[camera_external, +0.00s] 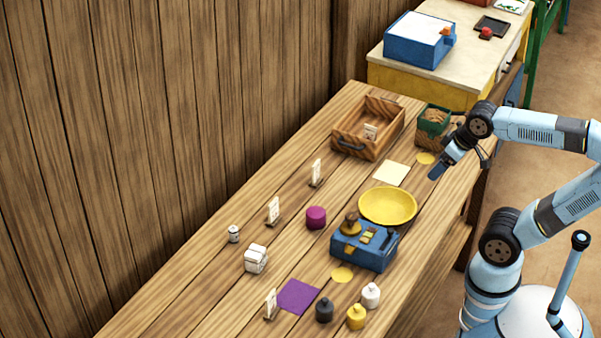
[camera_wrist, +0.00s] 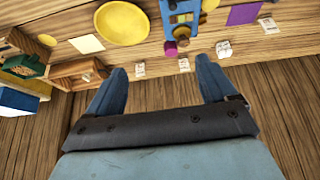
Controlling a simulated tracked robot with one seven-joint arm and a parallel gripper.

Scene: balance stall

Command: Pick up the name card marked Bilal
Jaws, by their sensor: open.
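Several small white name cards stand in wooden holders, and their lettering is too small to read, so I cannot tell which is Bilal. One card (camera_external: 316,172) stands near the wall side of the table, another (camera_external: 273,210) stands nearer the camera, and a third (camera_external: 270,304) is beside the purple square. A further card (camera_external: 370,131) is inside the wooden crate. In the wrist view two cards, one (camera_wrist: 140,69) and another (camera_wrist: 184,65), appear between my fingers. My gripper (camera_external: 437,172) is open and empty, above the table's right side; it also shows in the wrist view (camera_wrist: 161,66).
A yellow bowl (camera_external: 388,206), a blue balance box (camera_external: 365,247) and a purple cylinder (camera_external: 316,217) stand mid-table. A wooden crate (camera_external: 352,149) and a green box (camera_external: 433,127) are at the far end. Weights and a white block (camera_external: 256,259) are nearer.

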